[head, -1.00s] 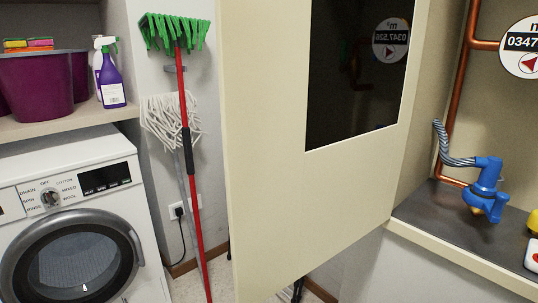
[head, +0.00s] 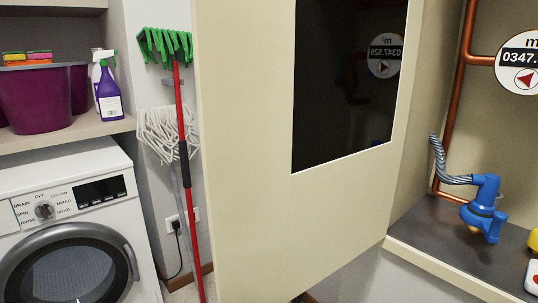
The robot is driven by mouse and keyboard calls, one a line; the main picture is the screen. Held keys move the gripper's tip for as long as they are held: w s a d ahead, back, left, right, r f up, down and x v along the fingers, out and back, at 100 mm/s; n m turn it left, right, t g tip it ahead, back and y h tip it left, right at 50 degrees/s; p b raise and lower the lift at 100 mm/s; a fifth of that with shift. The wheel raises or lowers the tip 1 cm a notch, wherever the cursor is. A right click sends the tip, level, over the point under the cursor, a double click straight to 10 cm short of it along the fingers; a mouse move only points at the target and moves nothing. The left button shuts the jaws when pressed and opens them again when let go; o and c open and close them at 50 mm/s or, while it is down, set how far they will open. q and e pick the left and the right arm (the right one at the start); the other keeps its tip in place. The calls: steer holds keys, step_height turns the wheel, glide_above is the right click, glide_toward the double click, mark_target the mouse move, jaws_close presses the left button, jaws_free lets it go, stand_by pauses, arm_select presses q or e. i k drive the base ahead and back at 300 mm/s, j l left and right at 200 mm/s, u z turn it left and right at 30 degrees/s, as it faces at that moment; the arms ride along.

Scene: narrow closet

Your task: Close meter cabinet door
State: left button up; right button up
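The meter cabinet door (head: 250,190) is a cream panel with a dark window (head: 345,90). It stands open in the middle of the head view, swung out from the cabinet interior (head: 437,110) at the right. Neither of my grippers can be made out in the head view. The door hides part of the wall and floor behind it.
In the cabinet are a copper pipe (head: 459,75), a round meter (head: 528,60) and a blue object with a striped hose-like part (head: 485,205) on the dark shelf (head: 430,225). Left are a washing machine (head: 65,210), a purple tub (head: 38,100), spray bottles (head: 109,95) and mops (head: 183,150).

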mark_target(304, 106)
steer(key=z, duration=0.55)
steer(key=j+z, duration=0.25)
steer(key=z, duration=0.15)
steer(key=j+z, duration=0.3)
steer(key=z, duration=0.15)
steer(key=j+z, duration=0.4)
steer(key=k+j+z, duration=0.1)
steer(key=j, duration=0.25)
steer(key=k+j+z, duration=0.15)
steer(key=j, duration=0.2)
steer(key=j+z, duration=0.1)
steer(key=j, duration=0.2)
steer(key=k+j+u, duration=0.4)
steer(key=i, duration=0.05)
